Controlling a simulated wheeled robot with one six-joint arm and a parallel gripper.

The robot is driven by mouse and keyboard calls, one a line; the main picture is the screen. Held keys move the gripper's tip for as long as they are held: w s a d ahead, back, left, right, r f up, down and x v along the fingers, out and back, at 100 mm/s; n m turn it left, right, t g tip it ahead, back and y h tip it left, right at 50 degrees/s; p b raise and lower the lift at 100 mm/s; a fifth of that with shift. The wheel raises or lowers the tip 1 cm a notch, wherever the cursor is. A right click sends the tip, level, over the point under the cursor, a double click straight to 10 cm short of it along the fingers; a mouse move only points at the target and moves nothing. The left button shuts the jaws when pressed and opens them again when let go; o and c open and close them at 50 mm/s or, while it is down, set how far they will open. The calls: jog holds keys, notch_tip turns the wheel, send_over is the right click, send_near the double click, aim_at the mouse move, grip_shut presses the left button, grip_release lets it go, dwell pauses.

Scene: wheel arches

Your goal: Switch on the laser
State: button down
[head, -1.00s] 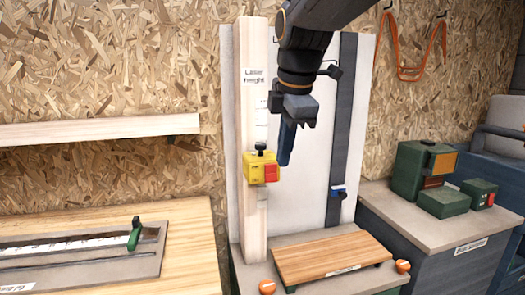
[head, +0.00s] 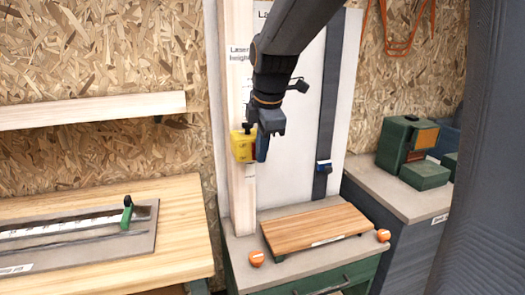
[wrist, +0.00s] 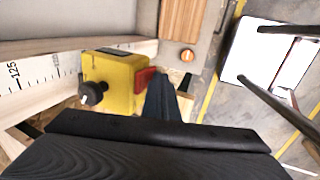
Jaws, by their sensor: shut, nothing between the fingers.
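The laser unit is a yellow box (head: 239,148) with a red part on its right side, mounted on an upright wooden post (head: 240,195) labelled "Laser height". The wrist view shows the yellow box (wrist: 118,75), a black knob (wrist: 92,93) on one face and the red button (wrist: 144,79) on its right. My gripper (head: 262,157) is shut and empty, right at the box's right side in the head view. In the wrist view the shut fingers (wrist: 162,84) are close beside the red button; I cannot tell whether they touch it. In the head view they mostly hide the red part.
Green boxes (head: 405,150) are farther right; a wooden table with a ruler jig (head: 70,235) is left.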

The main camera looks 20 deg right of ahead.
jog(key=shift+w+f, duration=0.15)
jog(key=shift+w, duration=0.1)
dwell(0.4)
jog(key=shift+r+p, duration=0.85)
jog(key=shift+p, duration=0.1)
